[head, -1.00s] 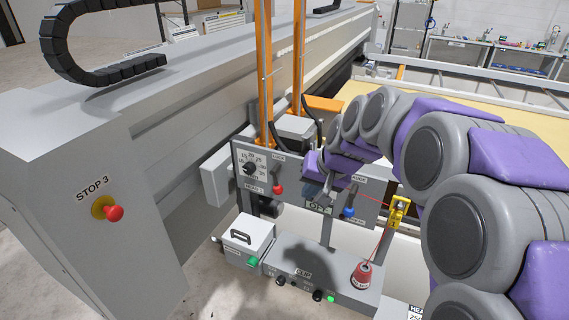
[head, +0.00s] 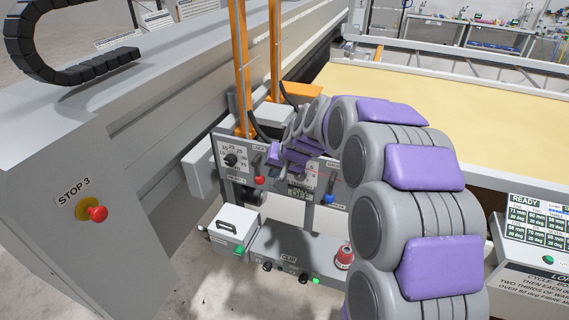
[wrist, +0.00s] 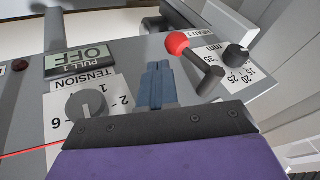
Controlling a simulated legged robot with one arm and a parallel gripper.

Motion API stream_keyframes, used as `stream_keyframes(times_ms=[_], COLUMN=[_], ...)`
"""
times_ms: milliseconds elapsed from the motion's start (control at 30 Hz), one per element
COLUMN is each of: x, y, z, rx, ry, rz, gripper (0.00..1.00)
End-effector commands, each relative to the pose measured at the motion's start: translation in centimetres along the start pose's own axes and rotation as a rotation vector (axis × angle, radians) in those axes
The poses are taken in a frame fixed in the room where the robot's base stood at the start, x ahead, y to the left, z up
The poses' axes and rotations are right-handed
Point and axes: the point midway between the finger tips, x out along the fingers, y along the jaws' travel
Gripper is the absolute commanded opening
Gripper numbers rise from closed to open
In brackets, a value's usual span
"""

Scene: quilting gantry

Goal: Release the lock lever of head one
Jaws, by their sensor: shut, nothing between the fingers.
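The lock lever of head one has a red ball knob (head: 259,180) and hangs knob-down on the grey panel, below the LOCK label. In the wrist view the red knob (wrist: 178,43) and its dark stem are right of my fingers, near the HEAD 1 label. My gripper (head: 277,158) is in front of the panel, just right of the lever. In the wrist view its blue-grey fingers (wrist: 157,70) are shut together and empty. Their tips appear close to the knob, with a small gap in the picture. My arm covers part of the panel.
A black scale knob (wrist: 236,55) lies beyond the lever. The tension dial (wrist: 85,103) and OFF display (wrist: 80,62) are left of my fingers. A blue-knobbed lever (head: 329,198) is farther right. A red STOP 3 button (head: 97,213) is on the left cabinet.

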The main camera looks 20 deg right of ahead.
Motion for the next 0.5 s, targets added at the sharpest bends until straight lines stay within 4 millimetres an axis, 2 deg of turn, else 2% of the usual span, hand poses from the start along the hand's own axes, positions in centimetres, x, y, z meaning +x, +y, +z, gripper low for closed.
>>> stream_keyframes(times_ms=[200, 500], x=[1.1, 1.3], y=[-1.7, -2.0], z=[0.2, 0.3], rx=[-0.003, 0.0], ry=[-0.001, -0.001], rz=[0.0, 0.0], gripper=[0.0, 0.0])
